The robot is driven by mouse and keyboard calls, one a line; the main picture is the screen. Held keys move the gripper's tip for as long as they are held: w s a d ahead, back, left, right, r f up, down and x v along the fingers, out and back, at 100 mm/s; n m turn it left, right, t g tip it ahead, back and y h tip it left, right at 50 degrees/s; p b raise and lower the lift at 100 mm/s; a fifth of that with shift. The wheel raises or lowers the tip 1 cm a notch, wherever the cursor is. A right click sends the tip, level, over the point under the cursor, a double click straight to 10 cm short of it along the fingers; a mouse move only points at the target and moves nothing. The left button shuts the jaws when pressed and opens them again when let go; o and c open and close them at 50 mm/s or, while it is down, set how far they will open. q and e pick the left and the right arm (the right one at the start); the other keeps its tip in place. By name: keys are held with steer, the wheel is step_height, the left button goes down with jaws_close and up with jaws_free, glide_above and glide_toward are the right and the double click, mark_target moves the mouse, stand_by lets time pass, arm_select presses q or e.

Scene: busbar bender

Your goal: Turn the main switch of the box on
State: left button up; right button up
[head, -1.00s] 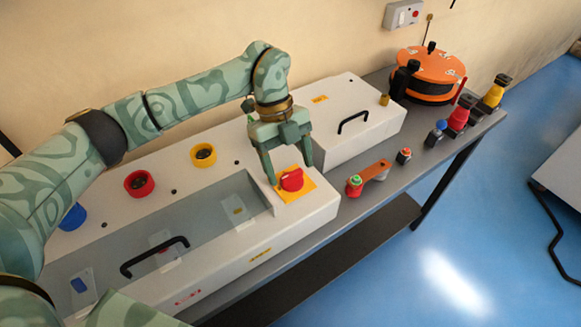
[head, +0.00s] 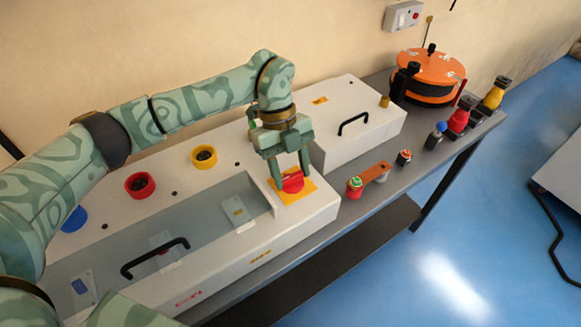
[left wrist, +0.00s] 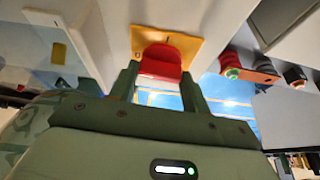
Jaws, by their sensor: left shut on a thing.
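The main switch is a red rotary knob (head: 292,182) on a yellow plate (head: 309,187), on top of the white box (head: 318,208) near its right end. My left gripper (head: 291,184) points down over the knob, with its fingers on either side of it and shut on it. In the left wrist view the red knob (left wrist: 160,64) sits between the two fingers of the left gripper (left wrist: 158,82), in front of the yellow plate (left wrist: 185,43). The far side of the knob is hidden. My right gripper is not in view.
A clear cover with a black handle (head: 155,257) lies left of the switch. A second white box (head: 360,133) with a black handle stands behind right. An orange round device (head: 430,66) and several small coloured parts stand on the grey table (head: 405,178). Blue floor lies beyond.

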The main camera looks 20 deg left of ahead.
arm_select(q)
steer(key=shift+o, duration=0.2)
steer(key=m, duration=0.1)
steer(key=m+p, duration=0.1)
steer(key=shift+w+r+m+g+y, duration=0.1)
steer(key=shift+r+m+g+y, duration=0.1)
steer(key=shift+m+g+y, duration=0.2)
steer(key=m, duration=0.2)
steer(key=m+y+p, duration=0.1)
steer(key=m, duration=0.1)
steer(key=shift+w+d+m+g+y, duration=0.1)
steer(key=shift+d+m+g+y, duration=0.05)
steer(key=shift+m+g+y, duration=0.2)
steer(key=m+y, duration=0.1)
steer(key=m, duration=0.1)
steer(key=m+p, duration=0.1)
steer(key=m, duration=0.1)
steer(key=shift+d+m+y, duration=0.15)
steer(key=shift+m+y, duration=0.1)
steer(key=shift+y, duration=0.1)
steer(key=m+y, duration=0.1)
steer(key=m, duration=0.1)
steer(key=m+t+y+p, duration=0.1)
steer(key=m, duration=0.2)
steer(key=shift+d+f, duration=0.1)
steer(key=shift+c, duration=0.2)
steer(key=shift+m+p, duration=0.3)
steer(key=o, duration=1)
steer(key=v, duration=1.6)
